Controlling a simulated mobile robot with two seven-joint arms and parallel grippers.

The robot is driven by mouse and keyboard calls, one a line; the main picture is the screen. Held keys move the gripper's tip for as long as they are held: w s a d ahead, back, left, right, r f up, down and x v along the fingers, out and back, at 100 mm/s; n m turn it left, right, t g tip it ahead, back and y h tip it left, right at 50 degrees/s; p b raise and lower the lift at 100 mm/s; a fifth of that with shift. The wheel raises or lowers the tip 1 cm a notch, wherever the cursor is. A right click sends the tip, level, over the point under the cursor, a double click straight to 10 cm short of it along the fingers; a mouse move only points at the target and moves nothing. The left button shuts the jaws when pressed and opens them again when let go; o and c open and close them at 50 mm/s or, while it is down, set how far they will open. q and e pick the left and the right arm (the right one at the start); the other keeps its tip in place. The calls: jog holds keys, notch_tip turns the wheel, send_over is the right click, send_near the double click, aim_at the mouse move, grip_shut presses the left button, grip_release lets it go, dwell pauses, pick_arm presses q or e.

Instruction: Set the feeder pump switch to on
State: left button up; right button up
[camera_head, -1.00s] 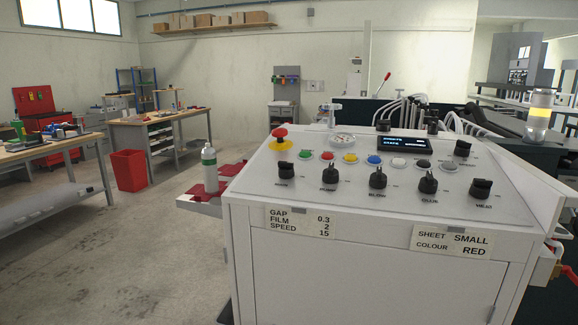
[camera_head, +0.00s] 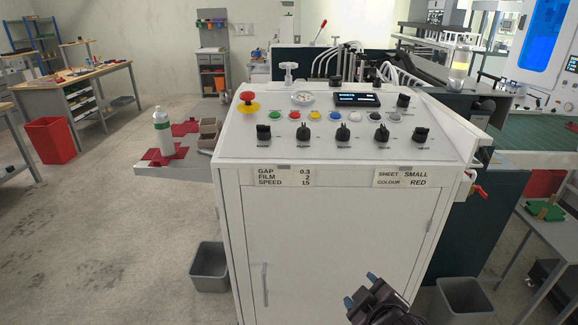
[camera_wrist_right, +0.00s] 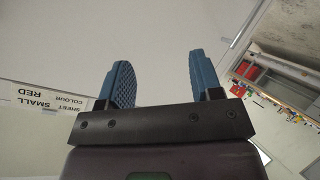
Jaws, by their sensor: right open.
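The white control console (camera_head: 330,225) stands ahead with a sloped grey panel on top. A row of black rotary knobs runs along the panel's front: a far left knob (camera_head: 263,133), a second (camera_head: 303,134), a middle one (camera_head: 342,133), a fourth (camera_head: 381,134) and a far right one (camera_head: 421,135). Another black knob (camera_head: 403,101) sits higher at the right. Their labels are too small to read, so I cannot tell which is the feeder pump switch. My right gripper (camera_head: 361,289) is open and empty, low in front of the cabinet door. Its blue fingers show in the wrist view (camera_wrist_right: 160,85).
A red emergency button (camera_head: 247,97), a gauge (camera_head: 302,98), a lit display (camera_head: 357,99) and coloured buttons share the panel. A bottle (camera_head: 161,132) stands on a left side shelf. Grey bins (camera_head: 209,267) (camera_head: 464,299) flank the console.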

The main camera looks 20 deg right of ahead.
jog(key=w+a+r+n+t+y, duration=0.2)
jog(key=w+a+r+n+t, duration=0.15)
jog(key=r+n, duration=0.2)
jog(key=w+a+r+n+t+y, duration=0.2)
jog(key=w+a+r+n+y, duration=0.15)
jog(key=r, duration=0.35)
jog(key=w+a+r+n+t+y, duration=0.2)
jog(key=w+a+r+n, duration=0.15)
jog(key=r+n, duration=0.2)
jog(key=a+r+n+g+y, duration=0.4)
jog(key=a+n+g+y, duration=0.35)
jog(key=n, duration=0.95)
jog(key=a+r+n+g+y, duration=0.4)
jog(key=a+n+g+y, duration=0.35)
jog(key=n, duration=1.05)
jog(key=n+h, duration=1.2)
jog(key=h, duration=1)
send_near(304, 126)
jog(key=shift+g, duration=0.35)
jog(key=p+x, duration=0.1)
jog(key=x, duration=0.2)
jog(key=p+x, duration=0.1)
jog(key=x, duration=0.6)
jog(key=shift+w+p, duration=0.4)
